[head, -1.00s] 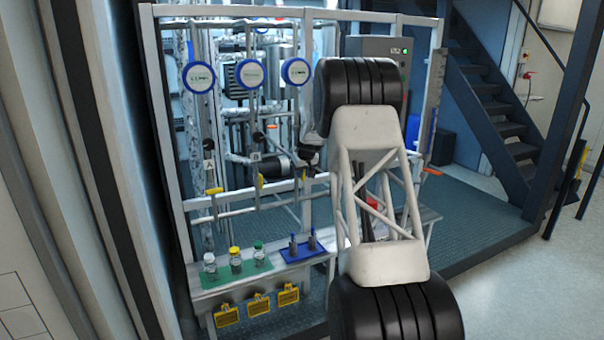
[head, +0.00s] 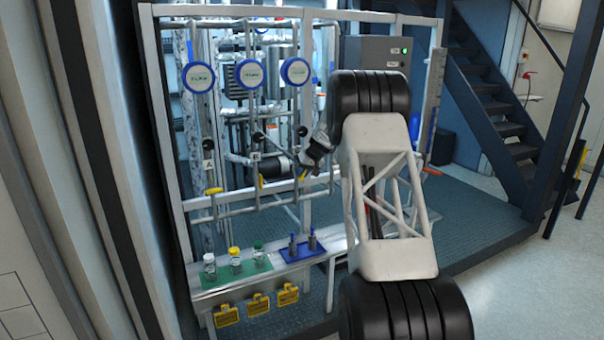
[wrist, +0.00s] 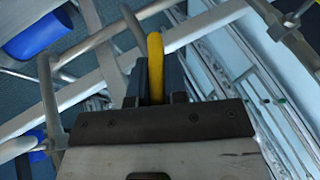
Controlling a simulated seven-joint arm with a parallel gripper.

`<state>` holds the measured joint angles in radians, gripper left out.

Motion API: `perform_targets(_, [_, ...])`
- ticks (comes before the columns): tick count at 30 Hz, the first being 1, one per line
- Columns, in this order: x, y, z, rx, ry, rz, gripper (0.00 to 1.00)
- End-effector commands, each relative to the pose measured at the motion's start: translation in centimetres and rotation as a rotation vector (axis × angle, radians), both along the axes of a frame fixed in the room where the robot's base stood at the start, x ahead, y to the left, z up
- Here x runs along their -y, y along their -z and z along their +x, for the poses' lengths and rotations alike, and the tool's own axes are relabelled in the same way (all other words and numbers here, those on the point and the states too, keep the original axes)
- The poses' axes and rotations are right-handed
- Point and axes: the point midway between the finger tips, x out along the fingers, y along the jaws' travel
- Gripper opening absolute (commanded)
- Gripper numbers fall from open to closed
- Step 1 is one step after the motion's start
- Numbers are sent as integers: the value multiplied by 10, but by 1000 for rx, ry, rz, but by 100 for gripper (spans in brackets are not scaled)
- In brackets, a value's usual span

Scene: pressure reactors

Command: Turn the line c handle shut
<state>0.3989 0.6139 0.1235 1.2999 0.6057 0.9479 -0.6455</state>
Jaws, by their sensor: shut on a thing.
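The line c handle is a yellow lever (wrist: 155,60) on a grey pipe, seen between my fingers in the wrist view. In the head view a bit of its yellow (head: 303,176) shows just below my gripper (head: 306,166), under the right-hand gauge. My gripper (wrist: 156,82) is shut on the lever, one dark finger on each side. My gripper and arm hide much of the third line in the head view.
Two other yellow handles sit to the left, one lying sideways (head: 214,191) and one upright (head: 261,182). Below is a bench with a green tray (head: 262,266) of bottles and a blue tray (head: 315,252). Yellow tags (head: 258,304) hang from its front.

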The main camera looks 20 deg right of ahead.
Motion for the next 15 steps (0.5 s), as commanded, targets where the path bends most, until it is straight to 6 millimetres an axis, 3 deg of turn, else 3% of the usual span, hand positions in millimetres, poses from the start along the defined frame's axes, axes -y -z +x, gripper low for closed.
perform_targets(15, [4, 2, 0, 2, 1, 488, 0])
